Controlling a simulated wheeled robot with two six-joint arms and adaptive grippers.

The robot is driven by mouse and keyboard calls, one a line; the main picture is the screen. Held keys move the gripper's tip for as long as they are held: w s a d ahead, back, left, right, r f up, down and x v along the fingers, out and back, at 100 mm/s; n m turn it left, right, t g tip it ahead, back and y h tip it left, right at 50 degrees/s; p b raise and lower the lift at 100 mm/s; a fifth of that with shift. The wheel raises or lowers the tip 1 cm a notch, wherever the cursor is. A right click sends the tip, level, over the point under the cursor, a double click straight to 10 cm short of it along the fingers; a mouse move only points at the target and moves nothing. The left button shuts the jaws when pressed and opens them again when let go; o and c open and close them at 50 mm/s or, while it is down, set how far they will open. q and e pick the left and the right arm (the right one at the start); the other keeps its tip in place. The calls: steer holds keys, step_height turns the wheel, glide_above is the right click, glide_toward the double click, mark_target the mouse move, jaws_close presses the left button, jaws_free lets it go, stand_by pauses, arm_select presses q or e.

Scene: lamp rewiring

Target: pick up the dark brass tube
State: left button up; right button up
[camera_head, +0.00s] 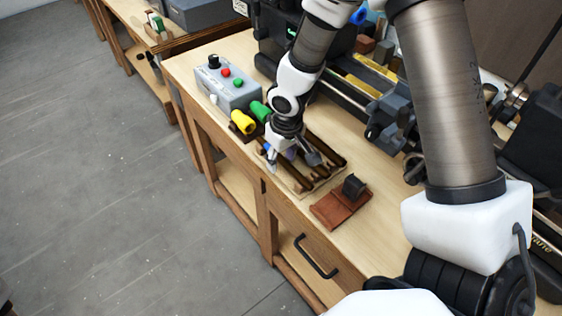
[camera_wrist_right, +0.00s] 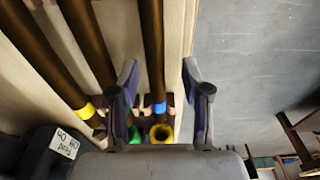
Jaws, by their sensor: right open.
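In the head view my right gripper (camera_head: 290,163) is over the rack and hides part of the tubes. My left gripper is out of view.
A yellow cylinder (camera_head: 242,122) and a green one (camera_head: 260,110) sit just beyond the rack, near a grey button box (camera_head: 235,89). A brown pad (camera_head: 333,209) with a black block lies on the near side. Dark machinery (camera_head: 345,85) lines the back.

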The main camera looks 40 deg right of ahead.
steer(key=shift+s+d+r, duration=0.15)
steer(key=shift+s+r, duration=0.05)
steer(key=shift+s, duration=0.1)
steer(key=shift+c, duration=1.3)
steer(key=shift+s+r, duration=0.15)
steer(key=shift+s, duration=0.05)
steer(key=c, duration=0.6)
steer(key=shift+w, duration=0.15)
jaws_close()
